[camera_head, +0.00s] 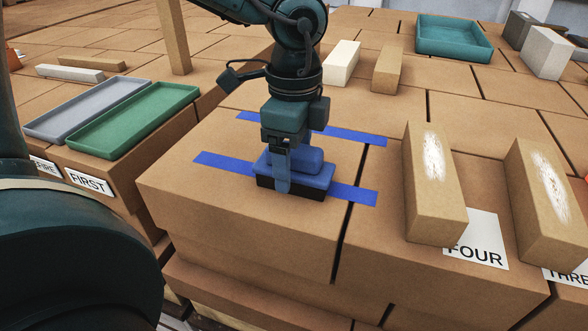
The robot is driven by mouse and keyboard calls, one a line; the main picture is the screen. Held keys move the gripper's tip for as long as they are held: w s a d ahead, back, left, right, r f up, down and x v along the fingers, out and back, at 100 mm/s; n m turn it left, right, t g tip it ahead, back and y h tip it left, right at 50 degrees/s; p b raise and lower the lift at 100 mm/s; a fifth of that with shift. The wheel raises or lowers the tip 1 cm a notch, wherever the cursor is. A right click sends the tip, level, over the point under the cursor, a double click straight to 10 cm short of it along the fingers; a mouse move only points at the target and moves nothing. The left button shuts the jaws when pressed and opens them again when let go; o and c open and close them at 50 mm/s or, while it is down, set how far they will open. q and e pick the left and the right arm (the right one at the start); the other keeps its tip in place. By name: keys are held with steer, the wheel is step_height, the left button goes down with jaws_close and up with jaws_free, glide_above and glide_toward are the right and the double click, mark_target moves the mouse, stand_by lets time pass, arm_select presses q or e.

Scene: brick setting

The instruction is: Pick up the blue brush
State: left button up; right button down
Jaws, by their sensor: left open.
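The blue brush (313,174) has a blue body and a dark base. My left gripper (283,183) points down right over the brush. My right gripper is not in view.
Tan bricks with white patches (434,180) stand at the right by a FOUR sign (477,243). Green (134,118) and grey (84,108) trays lie at the left. A teal tray (453,56) and a cream brick (342,62) stand at the back.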

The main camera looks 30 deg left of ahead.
arm_select(q)
steer(key=shift+f, duration=1.1)
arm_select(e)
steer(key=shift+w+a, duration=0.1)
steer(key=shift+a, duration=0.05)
arm_select(q)
steer(key=c, duration=1.2)
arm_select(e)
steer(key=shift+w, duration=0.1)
arm_select(q)
steer(key=shift+o, duration=0.2)
steer(key=shift+r, duration=0.1)
steer(key=shift+r, duration=0.25)
step_height(320, 180, up, 9)
steer(key=p, duration=0.3)
steer(key=shift+f, duration=0.15)
steer(key=shift+r, duration=0.4)
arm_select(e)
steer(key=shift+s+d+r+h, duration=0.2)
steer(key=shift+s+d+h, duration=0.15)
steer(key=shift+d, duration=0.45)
